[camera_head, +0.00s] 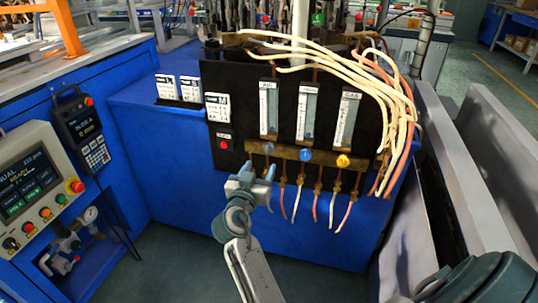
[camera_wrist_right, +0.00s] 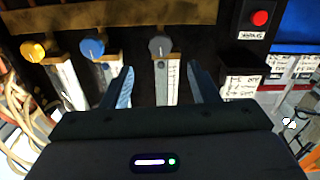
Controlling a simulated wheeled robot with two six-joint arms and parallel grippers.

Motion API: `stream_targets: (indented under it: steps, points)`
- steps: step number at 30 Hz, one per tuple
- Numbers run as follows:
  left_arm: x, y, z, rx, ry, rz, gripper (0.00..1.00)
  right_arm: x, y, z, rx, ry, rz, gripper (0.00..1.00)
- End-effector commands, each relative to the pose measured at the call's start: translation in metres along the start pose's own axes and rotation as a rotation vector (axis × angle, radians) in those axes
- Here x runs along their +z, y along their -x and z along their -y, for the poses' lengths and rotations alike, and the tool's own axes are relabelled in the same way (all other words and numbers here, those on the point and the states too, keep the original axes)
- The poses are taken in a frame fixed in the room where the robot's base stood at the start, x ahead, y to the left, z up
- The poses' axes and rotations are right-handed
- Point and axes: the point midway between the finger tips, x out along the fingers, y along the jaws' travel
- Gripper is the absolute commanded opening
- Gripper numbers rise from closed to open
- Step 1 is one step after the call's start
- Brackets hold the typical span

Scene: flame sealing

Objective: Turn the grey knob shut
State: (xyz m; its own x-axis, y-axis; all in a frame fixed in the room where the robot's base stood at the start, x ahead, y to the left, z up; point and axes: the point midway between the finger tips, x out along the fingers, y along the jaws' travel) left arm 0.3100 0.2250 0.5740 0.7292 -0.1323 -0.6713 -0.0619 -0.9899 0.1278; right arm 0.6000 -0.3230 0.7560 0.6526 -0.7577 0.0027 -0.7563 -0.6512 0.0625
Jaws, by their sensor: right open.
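The grey knob (camera_head: 269,148) sits at the left end of a brass strip on the black panel, below the leftmost flow tube. The right wrist view, which sees the panel upside down, shows the grey knob (camera_wrist_right: 160,46) beyond and between my fingertips. My right gripper (camera_head: 258,168) is open just in front of and below the knob. In the wrist view its two fingers (camera_wrist_right: 158,76) stand apart with nothing between them; I see no contact with the knob. My left gripper is not in view.
A blue knob (camera_head: 305,155) and a yellow knob (camera_head: 343,161) sit to the right of the grey one. A red button (camera_head: 223,144) is to its left. Pale and orange hoses (camera_head: 400,110) hang at the panel's right. A control console (camera_head: 35,175) stands at the left.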

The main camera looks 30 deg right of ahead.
Motion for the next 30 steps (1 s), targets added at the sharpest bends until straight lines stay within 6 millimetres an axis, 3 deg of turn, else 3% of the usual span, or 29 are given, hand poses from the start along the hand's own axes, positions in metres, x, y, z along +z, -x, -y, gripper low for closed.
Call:
stream_targets:
  steps: [18,30]
  points:
    - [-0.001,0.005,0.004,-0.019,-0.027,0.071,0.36,0.000,-0.095,0.000,-0.003,0.006,0.000,0.54]
    - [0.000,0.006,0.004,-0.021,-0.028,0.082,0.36,0.001,-0.104,0.001,-0.004,0.004,0.003,0.54]
